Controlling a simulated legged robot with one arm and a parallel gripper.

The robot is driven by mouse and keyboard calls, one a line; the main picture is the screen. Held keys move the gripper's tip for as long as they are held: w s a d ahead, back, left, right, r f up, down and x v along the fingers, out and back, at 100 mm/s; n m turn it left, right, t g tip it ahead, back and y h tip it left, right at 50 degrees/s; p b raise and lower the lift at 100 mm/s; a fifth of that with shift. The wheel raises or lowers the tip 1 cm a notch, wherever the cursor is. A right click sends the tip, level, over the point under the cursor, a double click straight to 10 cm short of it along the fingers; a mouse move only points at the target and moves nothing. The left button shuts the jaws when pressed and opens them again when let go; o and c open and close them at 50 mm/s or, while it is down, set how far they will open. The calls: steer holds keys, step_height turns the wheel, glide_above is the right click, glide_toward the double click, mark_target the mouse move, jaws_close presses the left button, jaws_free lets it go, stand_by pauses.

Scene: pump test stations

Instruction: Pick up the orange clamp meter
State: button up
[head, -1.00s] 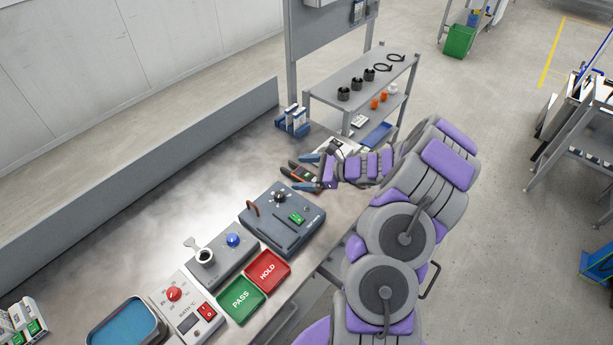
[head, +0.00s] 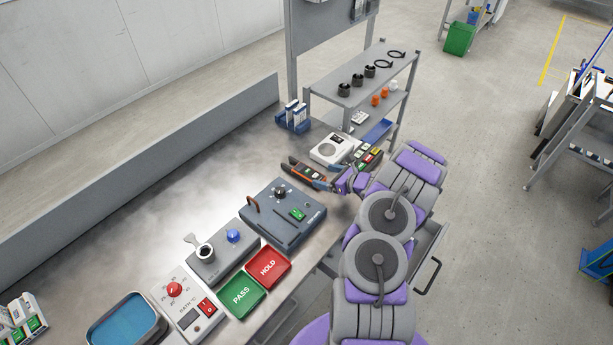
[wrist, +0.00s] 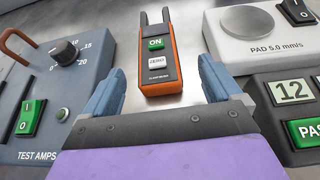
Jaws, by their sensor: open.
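The orange clamp meter (wrist: 162,63) lies flat on the bench, with a dark face, a green ON label and two dark jaws pointing away. In the head view the clamp meter (head: 307,172) lies behind the dark blue test box. My gripper (wrist: 160,82) is open, with one blue finger on each side of the meter's near end. In the wrist view bench surface shows between the fingers and the meter, and I cannot tell their height above the bench. In the head view my gripper (head: 338,173) is at the meter's right end.
The TEST AMPS box (head: 283,217) stands close on the left in the wrist view. The white pad device (head: 335,150) and a dark unit with a PASS label (wrist: 300,115) are close on the right. Clear bench lies beyond the meter.

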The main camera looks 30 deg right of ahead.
mark_target(309, 172)
steer(key=x, duration=0.2)
steer(key=shift+w+f, duration=0.2)
steer(key=shift+w, duration=0.15)
steer(key=shift+a+b+x, duration=0.15)
steer(key=shift+b+x, duration=0.25)
steer(key=shift+x, duration=0.95)
steer(key=shift+a+b+x, duration=0.2)
steer(key=shift+b+x, duration=0.2)
steer(key=shift+x, duration=0.9)
steer(key=shift+s+r, duration=0.1)
steer(key=shift+d, duration=0.1)
steer(key=c, duration=1.2)
